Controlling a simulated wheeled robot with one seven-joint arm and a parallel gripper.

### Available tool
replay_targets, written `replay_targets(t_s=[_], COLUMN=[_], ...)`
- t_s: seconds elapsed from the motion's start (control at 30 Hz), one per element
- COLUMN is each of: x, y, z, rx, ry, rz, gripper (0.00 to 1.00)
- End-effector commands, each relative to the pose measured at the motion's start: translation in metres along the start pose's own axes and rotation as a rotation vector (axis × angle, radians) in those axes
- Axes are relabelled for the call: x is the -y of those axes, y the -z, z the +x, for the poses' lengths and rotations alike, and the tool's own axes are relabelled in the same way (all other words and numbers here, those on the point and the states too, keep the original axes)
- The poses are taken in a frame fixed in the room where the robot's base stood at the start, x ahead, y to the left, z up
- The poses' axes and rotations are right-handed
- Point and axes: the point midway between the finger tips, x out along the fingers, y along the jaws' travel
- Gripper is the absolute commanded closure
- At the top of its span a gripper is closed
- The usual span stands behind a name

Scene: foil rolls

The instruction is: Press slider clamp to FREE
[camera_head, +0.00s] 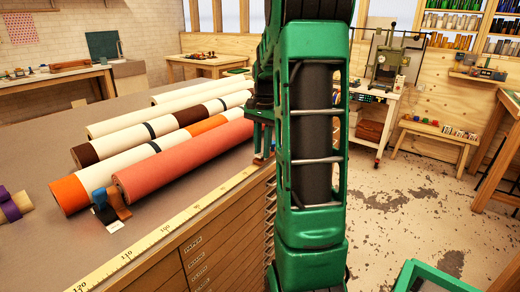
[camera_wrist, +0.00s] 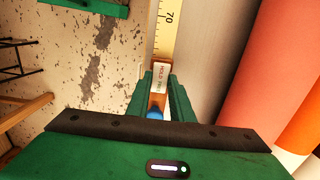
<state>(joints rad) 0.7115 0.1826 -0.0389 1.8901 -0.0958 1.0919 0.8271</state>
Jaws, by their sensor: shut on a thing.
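The slider clamp (camera_wrist: 157,98) shows in the wrist view at the table edge, between my fingers. It has an orange-brown body, a blue part (camera_wrist: 154,112) close to my palm and a pale label (camera_wrist: 160,77) with small print, of which HOLD is legible. My gripper (camera_wrist: 160,83) is shut on the clamp, with one green finger on each side. The slider's exact setting cannot be told.
A yellow ruler strip (camera_head: 166,230) runs along the edge of the table (camera_head: 50,240). Several rolls lie on it, the nearest pink (camera_head: 185,158). Drawers (camera_head: 215,240) are below; the floor (camera_head: 400,215) at right is mostly clear.

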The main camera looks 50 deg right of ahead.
Motion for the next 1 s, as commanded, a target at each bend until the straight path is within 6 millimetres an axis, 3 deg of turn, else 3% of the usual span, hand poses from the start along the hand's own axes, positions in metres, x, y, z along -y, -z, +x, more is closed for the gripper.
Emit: replay_targets(t_s=[0.2, 0.23, 0.3, 0.67, 1.0], x=[0.005, 0.005, 0.004, 0.002, 0.003], y=[0.0, 0.0, 0.0, 0.0, 0.0], z=[-0.002, -0.002, -0.002, -0.005, -0.061], rx=[-0.007, -0.007, -0.006, -0.005, -0.008], ry=[0.009, 0.009, 0.008, 0.005, 0.007], rz=[-0.007, -0.007, -0.006, -0.002, -0.003], gripper=[1.0, 0.73, 0.61, 0.61, 0.61])
